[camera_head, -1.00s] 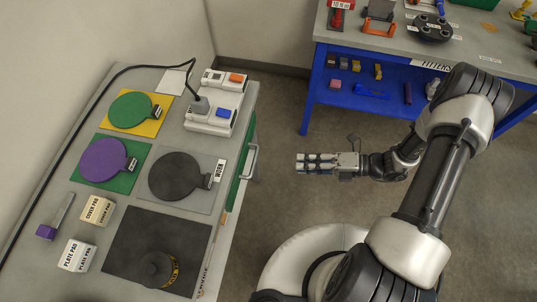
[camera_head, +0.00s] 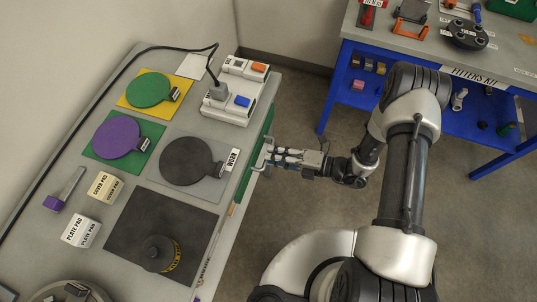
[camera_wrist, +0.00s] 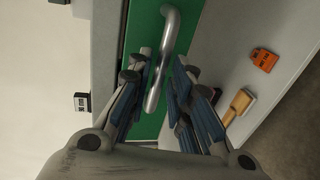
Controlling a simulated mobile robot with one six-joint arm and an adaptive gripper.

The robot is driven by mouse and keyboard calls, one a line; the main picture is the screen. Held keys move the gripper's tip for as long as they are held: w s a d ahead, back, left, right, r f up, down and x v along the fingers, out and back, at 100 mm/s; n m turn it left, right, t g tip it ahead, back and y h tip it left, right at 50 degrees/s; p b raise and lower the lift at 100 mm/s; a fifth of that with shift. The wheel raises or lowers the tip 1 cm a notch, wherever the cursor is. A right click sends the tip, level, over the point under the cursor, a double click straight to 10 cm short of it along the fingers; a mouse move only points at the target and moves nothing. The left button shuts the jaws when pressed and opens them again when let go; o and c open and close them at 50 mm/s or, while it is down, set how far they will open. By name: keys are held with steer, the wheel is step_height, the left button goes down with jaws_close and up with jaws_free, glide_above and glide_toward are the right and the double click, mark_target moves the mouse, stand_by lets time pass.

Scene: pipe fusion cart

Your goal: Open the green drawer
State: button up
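The green drawer (camera_wrist: 146,32) is the green front on the right side of the grey cart. In the head view its front (camera_head: 258,137) is seen edge-on and looks flush with the cart. Its silver bar handle (camera_wrist: 164,62) stands out from the front. My gripper (camera_head: 271,157) is at the handle, pointing at the cart. In the wrist view its blue-padded fingers (camera_wrist: 163,88) are spread, with the lower part of the handle between their tips. I cannot tell whether either finger touches the handle.
The cart top (camera_head: 210,195) holds coloured discs, a dark mat, small boxes and a white device (camera_head: 228,103) with a cable. A blue workbench (camera_head: 336,80) with tools stands behind my arm. Clear floor (camera_head: 280,215) lies right of the cart.

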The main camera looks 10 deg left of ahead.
steer(key=shift+x, duration=1.25)
steer(key=shift+c, duration=0.5)
jaws_close()
